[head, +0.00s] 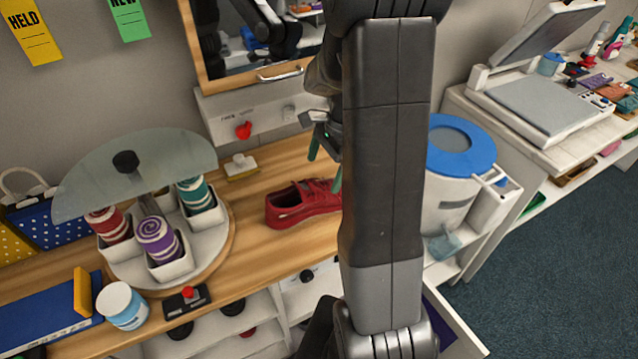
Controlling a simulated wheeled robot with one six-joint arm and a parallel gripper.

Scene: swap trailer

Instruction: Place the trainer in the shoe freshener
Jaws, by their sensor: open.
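The trainer, a red shoe (300,205), lies on the wooden counter, with its right end hidden behind my arm. My gripper (324,170) is above the shoe, partly hidden by my arm. Its green fingers are apart with nothing seen between them. I cannot tell for sure which thing is the shoe freshener.
A round carousel (215,262) with several coloured rolls and a glass top stands left of the shoe. A small yellow-based block (241,168) sits behind the shoe. A white tub with a blue lid (461,146) stands to the right. Open shelves (262,310) are below the counter.

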